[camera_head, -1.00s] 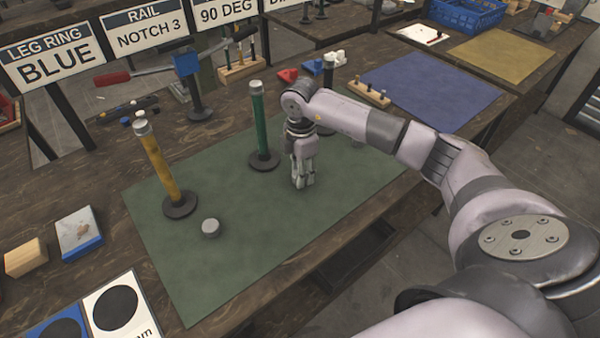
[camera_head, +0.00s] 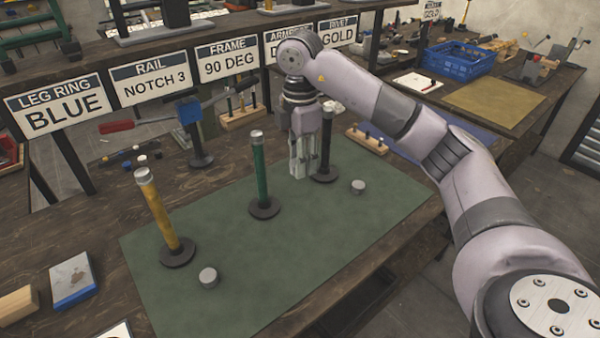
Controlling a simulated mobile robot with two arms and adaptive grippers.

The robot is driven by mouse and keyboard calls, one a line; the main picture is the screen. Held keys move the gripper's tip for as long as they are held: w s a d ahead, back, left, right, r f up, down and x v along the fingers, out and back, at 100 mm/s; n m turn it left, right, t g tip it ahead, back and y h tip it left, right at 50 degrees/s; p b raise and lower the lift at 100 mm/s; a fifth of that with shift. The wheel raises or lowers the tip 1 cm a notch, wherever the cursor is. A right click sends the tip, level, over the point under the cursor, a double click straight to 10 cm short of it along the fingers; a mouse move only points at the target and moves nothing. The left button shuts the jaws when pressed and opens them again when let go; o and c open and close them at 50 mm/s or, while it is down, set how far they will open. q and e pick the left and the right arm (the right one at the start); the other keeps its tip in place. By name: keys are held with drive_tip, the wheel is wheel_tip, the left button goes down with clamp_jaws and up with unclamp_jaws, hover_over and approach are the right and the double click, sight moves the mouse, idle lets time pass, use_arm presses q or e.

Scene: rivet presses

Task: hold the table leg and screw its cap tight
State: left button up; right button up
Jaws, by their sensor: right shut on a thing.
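Three table legs stand upright on round dark bases on the green mat (camera_head: 205,235): a yellow leg (camera_head: 160,210), a green leg (camera_head: 261,170) and a black leg (camera_head: 326,142). Each has a pale top end. One loose silver cap (camera_head: 208,277) lies in front of the yellow leg, another cap (camera_head: 358,187) in front of the black leg. My right gripper (camera_head: 300,168) points down between the green and black legs, overlapping the black one in view. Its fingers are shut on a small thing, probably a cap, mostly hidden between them. My left gripper is out of view.
Signs stand along the back, one reading LEG RING BLUE (camera_head: 55,110). A blue clamp (camera_head: 190,112) with a red handle stands behind the legs. Wooden peg blocks (camera_head: 242,112) are behind too. A blue-edged block (camera_head: 72,281) lies at left.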

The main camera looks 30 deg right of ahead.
drive_tip(key=shift+r, duration=0.3)
drive_tip(key=shift+s+a+f+n, duration=0.1)
drive_tip(key=shift+a+f+n, duration=0.1)
drive_tip(key=shift+n, duration=0.5)
drive_tip(key=s+a+f+m, duration=0.4)
drive_tip(key=s+a+m, duration=0.2)
drive_tip(key=m, duration=0.4)
drive_tip(key=s+a+f+m, duration=0.5)
drive_tip(key=s+a+m, duration=0.1)
drive_tip(key=m, duration=0.5)
drive_tip(key=shift+s+a+m, duration=0.3)
drive_tip(key=shift+s+a, duration=0.1)
drive_tip(key=shift+s, duration=0.35)
drive_tip(key=n, duration=0.1)
drive_tip(key=s+n, duration=0.1)
drive_tip(key=n, duration=0.1)
drive_tip(key=shift+s+a+f+n, duration=0.1)
drive_tip(key=shift+a+f+n, duration=0.1)
drive_tip(key=shift+a+n, duration=0.15)
